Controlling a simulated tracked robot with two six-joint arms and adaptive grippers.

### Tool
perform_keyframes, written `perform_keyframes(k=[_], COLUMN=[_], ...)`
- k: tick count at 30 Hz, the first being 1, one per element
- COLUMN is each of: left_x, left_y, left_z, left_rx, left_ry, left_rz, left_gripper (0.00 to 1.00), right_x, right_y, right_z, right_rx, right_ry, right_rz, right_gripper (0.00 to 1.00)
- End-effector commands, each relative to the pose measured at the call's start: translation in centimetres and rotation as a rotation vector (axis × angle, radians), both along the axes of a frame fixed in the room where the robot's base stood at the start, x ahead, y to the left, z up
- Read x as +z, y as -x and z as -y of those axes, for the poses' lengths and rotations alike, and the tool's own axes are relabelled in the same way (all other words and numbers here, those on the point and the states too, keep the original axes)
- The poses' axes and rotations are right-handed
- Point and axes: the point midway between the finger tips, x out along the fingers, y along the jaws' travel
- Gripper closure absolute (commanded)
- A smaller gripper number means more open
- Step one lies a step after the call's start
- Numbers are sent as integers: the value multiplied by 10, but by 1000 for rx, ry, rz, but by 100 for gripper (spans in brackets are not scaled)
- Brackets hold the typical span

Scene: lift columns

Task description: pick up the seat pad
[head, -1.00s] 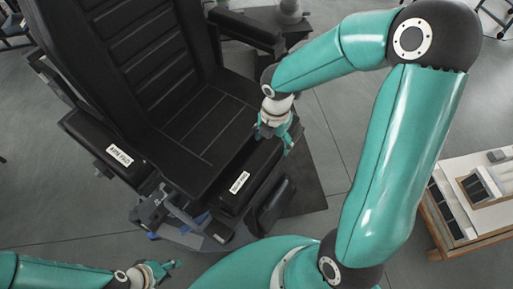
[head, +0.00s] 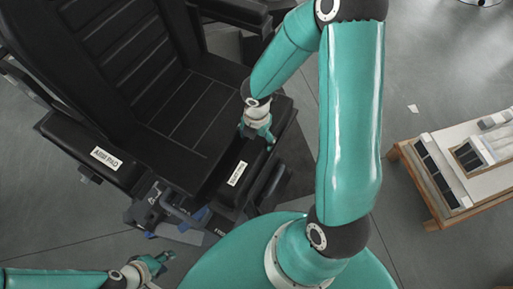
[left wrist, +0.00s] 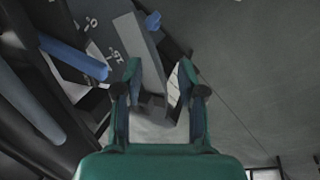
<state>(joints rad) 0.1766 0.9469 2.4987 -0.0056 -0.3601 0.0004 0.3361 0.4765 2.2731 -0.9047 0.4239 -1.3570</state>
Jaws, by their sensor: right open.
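A large black chair fills the upper left of the head view, with a stitched black seat (head: 190,112). I cannot tell whether this seat surface is the seat pad. A long black pad with a white label (head: 237,174) runs along the seat's right side; the label is too blurred to read. My right gripper (head: 262,136) is open, fingers down, over the far part of this pad; I cannot tell whether it touches. My left gripper (head: 162,264) is low at the left, apart from the chair. The left wrist view shows its fingers (left wrist: 160,92) spread and empty.
A black pad labelled ARM PAD (head: 106,158) is on the chair's left side. Blue and grey mechanism parts (head: 165,208) sit at the chair's near edge. A wooden table (head: 462,160) with trays stands at the right. The grey floor between is mostly clear.

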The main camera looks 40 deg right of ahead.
Motion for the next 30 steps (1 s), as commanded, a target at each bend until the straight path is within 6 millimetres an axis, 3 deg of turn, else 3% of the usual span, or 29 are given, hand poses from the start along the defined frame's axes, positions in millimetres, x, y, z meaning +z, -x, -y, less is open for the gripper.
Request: perform_keyframes(k=[5,12,22,30], left_x=[-4,-16,-17,-17], left_y=[0,0,0,0], left_z=[0,0,0,0], left_rx=[0,0,0,0], left_ry=[0,0,0,0], left_rz=[0,0,0,0], left_gripper=[60,60,60,60], right_x=[-14,-49,-54,-54], right_y=[2,3,2,2], right_z=[2,4,5,4], right_rx=[-1,-1,-1,-1], right_ry=[-1,-1,0,-1], right_rz=[-3,-2,0,3], right_gripper=[19,19,19,62])
